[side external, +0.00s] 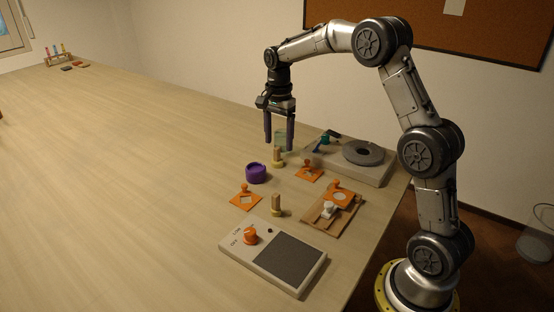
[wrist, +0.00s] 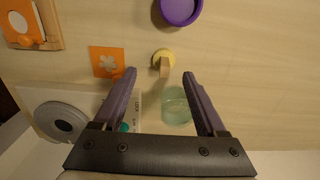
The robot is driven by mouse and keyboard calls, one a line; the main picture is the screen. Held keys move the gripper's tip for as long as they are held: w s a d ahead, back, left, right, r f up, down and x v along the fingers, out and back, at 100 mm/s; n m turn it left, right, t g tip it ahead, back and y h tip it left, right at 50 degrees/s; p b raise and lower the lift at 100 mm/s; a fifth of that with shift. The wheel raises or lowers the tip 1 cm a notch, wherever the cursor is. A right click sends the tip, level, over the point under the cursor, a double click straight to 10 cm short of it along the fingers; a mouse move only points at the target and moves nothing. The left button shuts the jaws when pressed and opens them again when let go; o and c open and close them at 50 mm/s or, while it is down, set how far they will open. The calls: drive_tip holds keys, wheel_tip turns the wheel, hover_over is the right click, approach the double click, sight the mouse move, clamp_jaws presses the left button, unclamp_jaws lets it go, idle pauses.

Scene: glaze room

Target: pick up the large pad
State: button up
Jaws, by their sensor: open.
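Two pads with upright wooden handles and round yellowish bases stand on the table. One pad (side external: 277,163) is just below my gripper (side external: 279,148); the other pad (side external: 277,212) stands nearer the camera, beside the grey panel device. I cannot tell surely which is the larger. In the wrist view, the pad (wrist: 163,57) under my gripper (wrist: 159,73) shows between and slightly beyond the fingertips, its handle pointing toward the gripper. My gripper is open, pointing down, with nothing between the fingers.
A clear glass (wrist: 175,106) stands close to the pad, behind it in the side view. A purple bowl (side external: 256,174), orange stencils (side external: 309,174) and a grey turntable (side external: 364,153) surround it. A panel device (side external: 313,284) is at the front.

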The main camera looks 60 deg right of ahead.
sight(277, 148)
drive_tip(key=shift+w+d+f, duration=0.1)
drive_tip(key=shift+w+f, duration=0.1)
drive_tip(key=shift+f, duration=1.35)
drive_tip(key=shift+w+f, duration=0.15)
drive_tip(key=shift+f, duration=1.35)
clamp_jaws()
